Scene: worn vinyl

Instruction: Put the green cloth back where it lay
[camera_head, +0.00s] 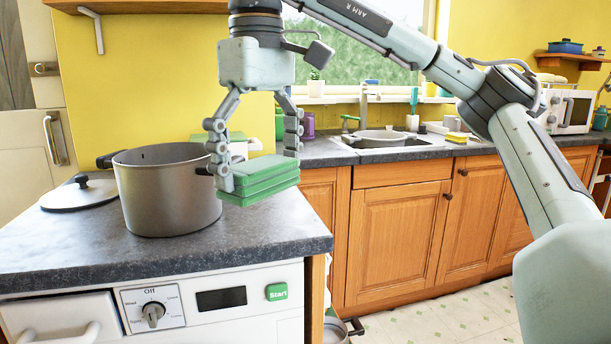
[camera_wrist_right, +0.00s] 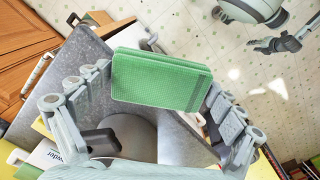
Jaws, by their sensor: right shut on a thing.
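The green cloth (camera_head: 262,178) is a folded, layered pad. It also shows in the wrist view (camera_wrist_right: 160,80), with a darker stripe near one end. My right gripper (camera_head: 258,170) points down and is shut on the cloth, with one finger at each side of it. The cloth hangs level over the right part of the dark worktop (camera_head: 262,232), just right of the pot. It looks raised off the surface, but how high I cannot tell. My left gripper does not show in the head view.
A large grey pot (camera_head: 165,195) stands close left of the cloth, its handle near my finger. A lid (camera_head: 80,193) lies farther left. A white and green box (camera_head: 238,146) stands behind the cloth. Worktop is bare in front. A sink (camera_head: 385,138) is at the back right.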

